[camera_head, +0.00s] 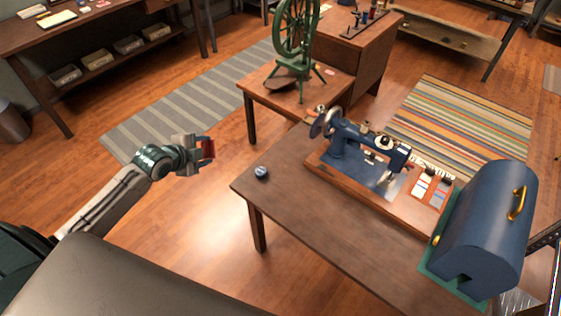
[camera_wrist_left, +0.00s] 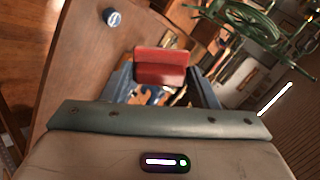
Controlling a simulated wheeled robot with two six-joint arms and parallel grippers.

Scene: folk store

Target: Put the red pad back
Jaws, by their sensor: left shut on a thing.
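The red pad (camera_head: 208,149) is held between the fingers of my left gripper (camera_head: 194,155), in the air to the left of the sewing table (camera_head: 290,196). In the left wrist view, the red pad (camera_wrist_left: 160,66) shows as a red block at the fingertips of my left gripper (camera_wrist_left: 165,88), which is shut on it. On the table, a dark blue sewing machine (camera_head: 358,144) stands on a wooden base. Several small coloured pieces (camera_head: 430,185) lie on the right end of that base. My right gripper is not in view.
A small round blue-topped item (camera_head: 261,172) sits near the table's left corner and shows in the left wrist view (camera_wrist_left: 112,17). A blue domed case (camera_head: 488,222) stands at the table's right end. A green spinning wheel (camera_head: 297,45) stands behind. The table's front left is clear.

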